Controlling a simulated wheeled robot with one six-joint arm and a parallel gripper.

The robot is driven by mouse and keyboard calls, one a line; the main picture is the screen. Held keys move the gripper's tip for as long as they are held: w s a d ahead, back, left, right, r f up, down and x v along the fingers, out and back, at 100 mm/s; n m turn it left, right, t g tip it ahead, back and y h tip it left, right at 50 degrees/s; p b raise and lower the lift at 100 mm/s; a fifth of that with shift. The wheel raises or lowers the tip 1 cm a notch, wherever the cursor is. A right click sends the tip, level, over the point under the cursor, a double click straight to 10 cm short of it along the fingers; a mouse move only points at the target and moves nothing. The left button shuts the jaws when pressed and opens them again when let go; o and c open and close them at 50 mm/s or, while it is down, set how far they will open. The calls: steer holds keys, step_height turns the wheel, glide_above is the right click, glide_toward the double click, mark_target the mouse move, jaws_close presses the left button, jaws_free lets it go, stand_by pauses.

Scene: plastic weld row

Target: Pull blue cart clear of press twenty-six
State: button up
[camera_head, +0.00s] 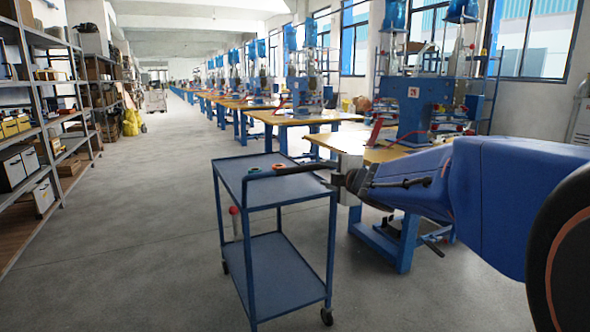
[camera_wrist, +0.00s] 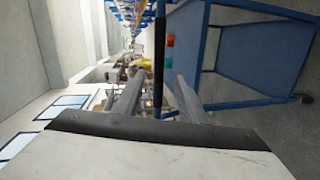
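The blue cart (camera_head: 285,188), with two flat shelves on corner posts and casters, stands in the aisle in front of the press tables. Its dark handle bar (camera_head: 305,168) runs along the top shelf toward my gripper (camera_head: 345,180). In the wrist view the cart (camera_wrist: 255,55) lies at right, turned sideways. There the two fingers of my gripper (camera_wrist: 158,90) are spread apart, with the dark bar (camera_wrist: 159,60) between them and gaps visible beside it. The blue press (camera_head: 415,105) with a small red-marked sign stands on a table behind my arm; I cannot read the number surely.
Blue-legged work tables (camera_head: 290,116) with presses recede along the right. The nearest press table (camera_head: 375,153) is close behind the cart's right side. Loaded shelves (camera_head: 55,160) line the left wall. The grey aisle floor (camera_head: 150,210) left of the cart is clear.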

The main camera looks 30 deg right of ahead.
mark_target(300, 168)
steer(key=w+f, duration=0.1)
steer(key=w, duration=0.5)
steer(key=w+f+n+y, duration=0.1)
steer(key=w, duration=0.5)
steer(key=w+f+n, duration=0.1)
steer(key=w, duration=0.5)
steer(key=shift+a+f, duration=0.1)
steer(key=shift+f, duration=0.15)
jaws_close()
